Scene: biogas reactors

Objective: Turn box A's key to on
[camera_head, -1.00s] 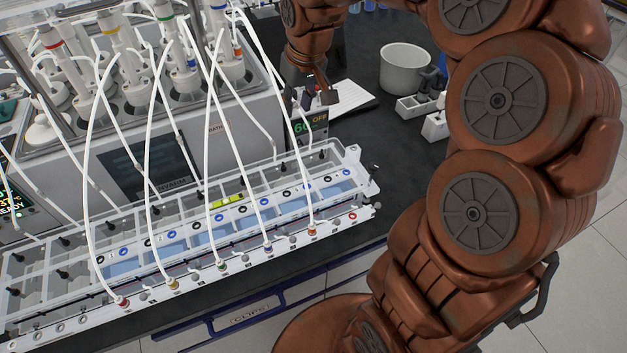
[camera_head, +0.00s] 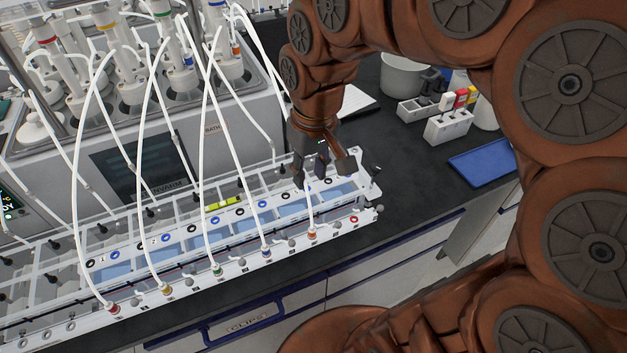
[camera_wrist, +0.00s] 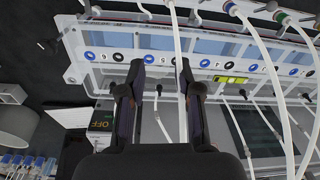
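My gripper (camera_head: 325,175) hangs over the right end of a clear rack in the head view. In the wrist view my gripper (camera_wrist: 160,72) has its two dark fingers spread apart, with no held object visible. A white tube passes behind the gap between them. A small box with a display reading OFF (camera_wrist: 102,122) shows in the wrist view, beside and partly behind the left finger. In the head view my arm hides it. I see no key, and no label A is readable.
The clear rack (camera_head: 345,227) with blue-water cells and several white tubes runs along the bench front. A grey bath unit (camera_head: 215,145) stands behind it. A white pot (camera_head: 402,76), small white holders (camera_head: 447,126) and a blue tray (camera_head: 482,163) are at right. Dark bench between is clear.

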